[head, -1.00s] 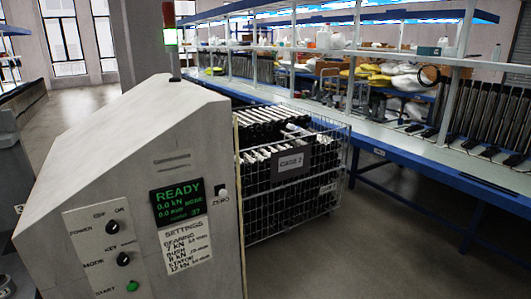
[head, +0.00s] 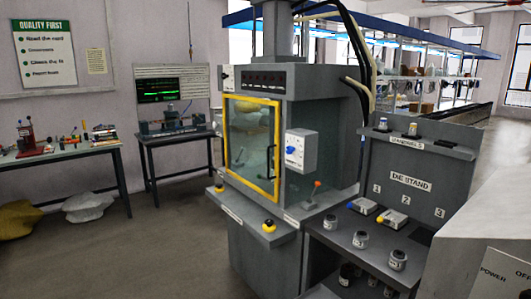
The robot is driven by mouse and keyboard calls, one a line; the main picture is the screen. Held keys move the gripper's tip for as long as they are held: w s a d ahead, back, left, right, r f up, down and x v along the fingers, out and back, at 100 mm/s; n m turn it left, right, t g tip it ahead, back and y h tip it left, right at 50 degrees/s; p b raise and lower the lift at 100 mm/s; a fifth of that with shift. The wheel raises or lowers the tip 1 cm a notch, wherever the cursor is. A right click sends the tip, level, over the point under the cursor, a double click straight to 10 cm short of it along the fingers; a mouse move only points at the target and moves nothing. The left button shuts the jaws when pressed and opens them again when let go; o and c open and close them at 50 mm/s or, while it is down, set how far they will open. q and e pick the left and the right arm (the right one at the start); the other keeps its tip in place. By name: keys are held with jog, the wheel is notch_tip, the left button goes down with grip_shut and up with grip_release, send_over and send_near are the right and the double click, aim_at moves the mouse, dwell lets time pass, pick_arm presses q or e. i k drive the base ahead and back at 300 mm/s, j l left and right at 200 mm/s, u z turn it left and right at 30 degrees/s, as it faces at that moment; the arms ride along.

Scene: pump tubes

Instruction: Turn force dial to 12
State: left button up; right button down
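A blue dial (head: 290,151) sits on the front of a light grey control box (head: 301,151) on the right side of the press (head: 300,95). There is marking beside the dial, but it is too small to read, so I cannot tell its setting. The press has a yellow-framed clear door (head: 251,150), which looks shut. Neither of my grippers is in the head view.
The die stand (head: 410,180) with several dies is at right. A grey console (head: 490,230) fills the right edge. Open floor (head: 130,240) lies at left.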

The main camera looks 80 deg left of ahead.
aim_at(290, 150)
jog(key=u, duration=2.25)
